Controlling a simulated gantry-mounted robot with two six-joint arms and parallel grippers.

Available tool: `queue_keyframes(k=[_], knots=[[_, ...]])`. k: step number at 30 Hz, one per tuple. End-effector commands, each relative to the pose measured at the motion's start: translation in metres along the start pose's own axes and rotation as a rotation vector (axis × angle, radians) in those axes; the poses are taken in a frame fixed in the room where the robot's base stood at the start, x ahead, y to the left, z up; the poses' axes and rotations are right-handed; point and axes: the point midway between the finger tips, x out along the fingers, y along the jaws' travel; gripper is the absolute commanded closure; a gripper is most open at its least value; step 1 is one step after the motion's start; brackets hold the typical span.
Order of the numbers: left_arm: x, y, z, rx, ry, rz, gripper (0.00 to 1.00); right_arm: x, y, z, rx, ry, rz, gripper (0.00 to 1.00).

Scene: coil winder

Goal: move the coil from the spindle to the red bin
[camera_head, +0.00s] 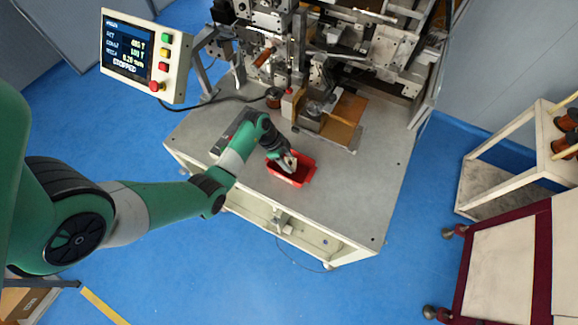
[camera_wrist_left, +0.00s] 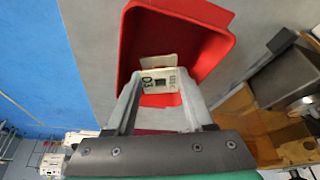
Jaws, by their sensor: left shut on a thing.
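The red bin (camera_head: 305,176) stands on the grey machine table, near its front edge. My left gripper (camera_head: 291,162) is over the bin's opening, its fingers pointing down into it. In the left wrist view the bin (camera_wrist_left: 212,14) fills the top middle, around the fingertips (camera_wrist_left: 158,88). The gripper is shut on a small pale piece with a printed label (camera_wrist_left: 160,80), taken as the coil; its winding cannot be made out. Whether it touches the bin floor cannot be told. My right gripper is not in view.
The winding machine (camera_head: 300,50) stands behind the bin, with a copper-coloured spool (camera_head: 273,97) at its front left. A control panel (camera_head: 146,57) reads STOPPED. The table right of the bin (camera_head: 350,195) is clear. A trolley (camera_head: 520,165) stands at the right.

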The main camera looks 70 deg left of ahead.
Motion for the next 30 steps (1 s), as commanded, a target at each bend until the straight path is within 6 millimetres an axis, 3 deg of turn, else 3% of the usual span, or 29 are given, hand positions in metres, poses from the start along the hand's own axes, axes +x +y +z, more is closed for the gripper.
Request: queue_keyframes(k=[9, 20, 21, 22, 30], knots=[[0.032, -0.003, 0.012, -0.001, -0.001, 0.0, 0.98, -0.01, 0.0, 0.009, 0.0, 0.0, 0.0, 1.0], [0.035, -0.003, 0.013, -0.001, -0.001, 0.001, 0.98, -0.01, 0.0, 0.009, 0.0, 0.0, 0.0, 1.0], [0.035, -0.003, 0.013, 0.0, -0.001, 0.0, 0.4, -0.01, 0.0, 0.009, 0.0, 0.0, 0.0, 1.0], [0.035, -0.003, 0.013, 0.0, -0.001, 0.0, 0.34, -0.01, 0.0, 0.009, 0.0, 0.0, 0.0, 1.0], [0.034, -0.003, 0.012, 0.0, -0.001, 0.0, 0.34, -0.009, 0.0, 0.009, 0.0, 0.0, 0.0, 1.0]])
